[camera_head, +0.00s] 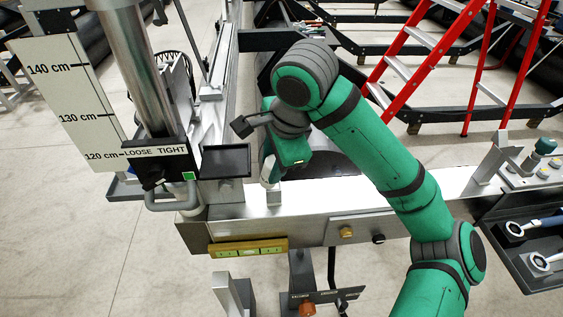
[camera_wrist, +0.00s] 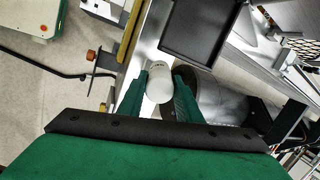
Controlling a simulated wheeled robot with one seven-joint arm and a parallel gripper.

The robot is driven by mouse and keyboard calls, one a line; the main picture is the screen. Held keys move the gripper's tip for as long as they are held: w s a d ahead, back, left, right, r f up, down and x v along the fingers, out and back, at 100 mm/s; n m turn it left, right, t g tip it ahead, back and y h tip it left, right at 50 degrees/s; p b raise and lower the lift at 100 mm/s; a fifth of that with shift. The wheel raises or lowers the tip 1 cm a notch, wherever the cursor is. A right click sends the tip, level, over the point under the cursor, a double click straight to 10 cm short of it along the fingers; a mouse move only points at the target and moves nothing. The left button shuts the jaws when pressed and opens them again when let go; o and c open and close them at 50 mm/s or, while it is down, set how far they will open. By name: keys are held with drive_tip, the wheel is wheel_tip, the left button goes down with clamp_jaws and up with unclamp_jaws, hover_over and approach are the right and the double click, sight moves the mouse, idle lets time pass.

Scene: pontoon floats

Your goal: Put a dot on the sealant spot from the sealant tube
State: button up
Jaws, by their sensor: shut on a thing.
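My gripper (camera_head: 270,176) is low over the silver beam's top near its left end. In the wrist view its two green fingers (camera_wrist: 157,92) are shut on a white cylinder, the sealant tube (camera_wrist: 160,78), one finger on each side of it. The tube's rounded pale end faces the wrist camera. In the head view only a narrow pale part of the tube shows beside the gripper, and its tip is hard to make out. I cannot make out the sealant spot in either view.
A dark square tray (camera_head: 225,162) is just left of my gripper, by the post with the height scale (camera_head: 68,95). A yellow strip with green windows (camera_head: 248,247) is on the beam's front. A red ladder (camera_head: 420,45) stands behind. Wrenches (camera_head: 540,226) lie in a tray at right.

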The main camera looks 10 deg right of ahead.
drive_tip(key=shift+a, duration=0.35)
drive_tip(key=shift+w+d+r, duration=0.1)
drive_tip(key=shift+w, duration=0.3)
drive_tip(key=shift+d, duration=2.9)
drive_tip(key=shift+a+f, duration=0.2)
drive_tip(key=shift+a, duration=2.85)
drive_tip(key=shift+d, duration=0.1)
drive_tip(key=shift+r, duration=0.1)
drive_tip(key=shift+r, duration=3)
